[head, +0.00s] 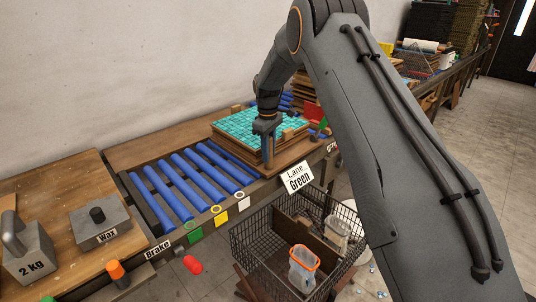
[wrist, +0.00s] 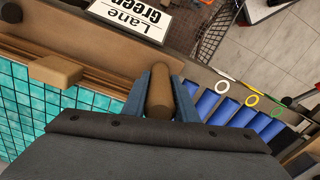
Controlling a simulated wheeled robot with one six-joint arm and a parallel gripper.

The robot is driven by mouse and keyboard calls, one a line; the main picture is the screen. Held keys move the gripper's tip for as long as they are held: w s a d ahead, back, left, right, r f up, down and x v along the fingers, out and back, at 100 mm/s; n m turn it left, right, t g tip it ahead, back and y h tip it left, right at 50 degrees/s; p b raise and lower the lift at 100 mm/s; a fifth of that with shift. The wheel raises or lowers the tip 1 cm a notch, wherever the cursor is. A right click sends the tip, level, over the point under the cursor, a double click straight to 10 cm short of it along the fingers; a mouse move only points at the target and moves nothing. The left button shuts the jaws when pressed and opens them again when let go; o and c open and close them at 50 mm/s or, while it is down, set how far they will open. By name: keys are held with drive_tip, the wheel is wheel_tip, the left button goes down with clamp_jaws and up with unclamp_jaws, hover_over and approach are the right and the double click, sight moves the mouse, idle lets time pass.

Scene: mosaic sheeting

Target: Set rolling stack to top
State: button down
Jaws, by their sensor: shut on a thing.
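The stack (head: 236,124) is a pile of boards topped with a teal mosaic sheet, on a wooden base at the right end of the roller lane. It also shows at the left in the wrist view (wrist: 95,105). My gripper (head: 267,150) is at the stack's near side. In the wrist view its two blue-grey fingers (wrist: 159,78) are shut on a brown rounded wooden handle (wrist: 159,93) beside the mosaic. My wrist hides part of the sheet, and how the handle joins the stack is hidden.
Blue rollers (head: 190,178) lie bare left of the stack. Green, yellow and white tags (head: 219,217) line the front rail, beside a "Lane Green" card (head: 298,178). A "Brake" label (head: 158,247), a wax block (head: 99,224) and a 2 kg weight (head: 28,252) are left; a wire basket (head: 252,258) stands below.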

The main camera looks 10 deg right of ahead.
drive_tip(key=shift+d, duration=0.1)
drive_tip(key=c, duration=1.4)
unclamp_jaws()
drive_tip(key=shift+c, duration=0.2)
wheel_tip(320, 180, up, 8)
drive_tip(key=shift+f+b, duration=0.1)
drive_tip(key=shift+b, duration=0.75)
